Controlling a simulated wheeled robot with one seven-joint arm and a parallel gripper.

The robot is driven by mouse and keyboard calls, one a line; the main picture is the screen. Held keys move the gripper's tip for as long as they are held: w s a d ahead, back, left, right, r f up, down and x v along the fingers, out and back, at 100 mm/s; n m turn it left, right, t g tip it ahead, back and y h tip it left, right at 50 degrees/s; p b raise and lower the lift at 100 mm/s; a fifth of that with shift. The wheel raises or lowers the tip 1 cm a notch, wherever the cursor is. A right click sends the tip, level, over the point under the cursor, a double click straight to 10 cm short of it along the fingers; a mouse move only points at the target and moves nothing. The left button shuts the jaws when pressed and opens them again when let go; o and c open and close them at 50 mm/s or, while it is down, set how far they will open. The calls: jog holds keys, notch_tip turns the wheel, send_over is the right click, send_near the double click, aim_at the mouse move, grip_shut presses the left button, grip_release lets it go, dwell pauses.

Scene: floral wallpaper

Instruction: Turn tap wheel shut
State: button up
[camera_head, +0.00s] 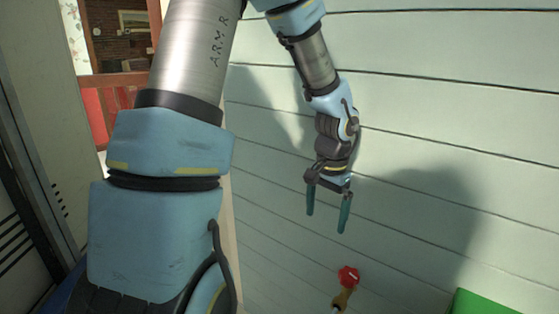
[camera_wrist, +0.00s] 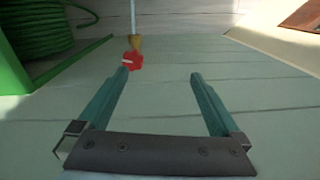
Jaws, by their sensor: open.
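The tap wheel (camera_head: 349,275) is small and red with a white mark, on a brass tap (camera_head: 342,298) in front of the pale plank wall. My gripper (camera_head: 327,220) is open and empty, its two teal fingers pointing down, above the wheel and a little to its left in the head view. In the wrist view the red wheel (camera_wrist: 133,61) shows beyond the fingertips of my gripper (camera_wrist: 160,75), close to the left fingertip in the picture. I cannot tell whether that finger touches it, but the head view shows a gap. The brass tap body (camera_wrist: 135,42) shows behind the wheel.
A green reel or frame (camera_head: 485,303) stands at the lower right in the head view. In the wrist view its green frame (camera_wrist: 12,75) holds a coiled green hose (camera_wrist: 40,28). The plank wall (camera_head: 430,140) is bare around my gripper.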

jog(key=a+r+n+p, duration=0.4)
jog(key=a+r+p, duration=0.4)
jog(key=a+r, duration=0.3)
jog(key=shift+s+r+t, duration=0.2)
jog(key=shift+s+t, duration=0.1)
jog(key=shift+s, duration=0.05)
jog(key=shift+d, duration=0.15)
